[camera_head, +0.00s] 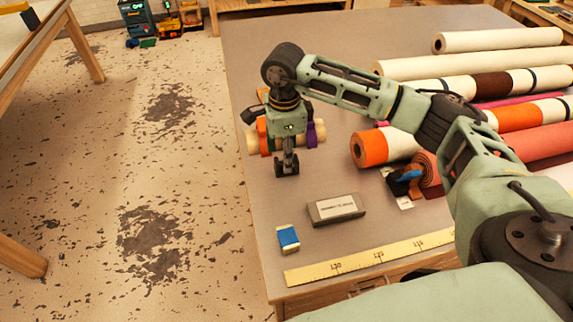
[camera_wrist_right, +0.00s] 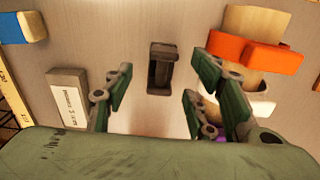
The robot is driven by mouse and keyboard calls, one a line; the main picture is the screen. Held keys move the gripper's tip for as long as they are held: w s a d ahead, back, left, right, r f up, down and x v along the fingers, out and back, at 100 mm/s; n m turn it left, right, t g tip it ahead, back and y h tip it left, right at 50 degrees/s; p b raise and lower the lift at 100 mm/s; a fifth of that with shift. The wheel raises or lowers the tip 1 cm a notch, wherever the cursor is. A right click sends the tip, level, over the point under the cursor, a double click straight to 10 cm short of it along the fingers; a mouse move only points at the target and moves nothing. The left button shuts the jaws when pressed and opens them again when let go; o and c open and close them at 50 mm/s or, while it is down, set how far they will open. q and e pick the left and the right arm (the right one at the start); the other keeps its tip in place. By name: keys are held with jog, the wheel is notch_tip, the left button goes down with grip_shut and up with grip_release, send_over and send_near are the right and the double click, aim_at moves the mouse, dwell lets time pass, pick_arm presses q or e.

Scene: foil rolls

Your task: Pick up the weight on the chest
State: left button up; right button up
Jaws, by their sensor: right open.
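A small dark grey weight (camera_head: 287,168) stands on the grey top of the chest (camera_head: 350,270), below my right gripper (camera_head: 289,146). In the right wrist view the weight (camera_wrist_right: 162,68) shows between the two green fingers of my right gripper (camera_wrist_right: 162,77). The fingers are apart, with bare surface on both sides of the weight, and do not touch it. The gripper points down. In the head view the hand and the weight overlap, so the gap in height is hard to tell. My left gripper is not in view.
A grey labelled block (camera_head: 336,208), a blue-and-cream block (camera_head: 288,238) and a yellow ruler (camera_head: 370,257) lie nearer the front edge. A roll with orange and purple bands (camera_head: 312,134) lies behind the hand. Several large rolls (camera_head: 497,40) fill the right side.

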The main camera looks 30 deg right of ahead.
jog(key=f, duration=0.1)
jog(key=f+p, duration=0.1)
jog(key=f, duration=0.1)
jog(key=f+p, duration=0.1)
jog(key=shift+d+f, duration=0.15)
jog(key=shift+d, duration=0.15)
jog(key=shift+f, duration=0.25)
grip_shut()
jog(key=shift+w+r, duration=0.1)
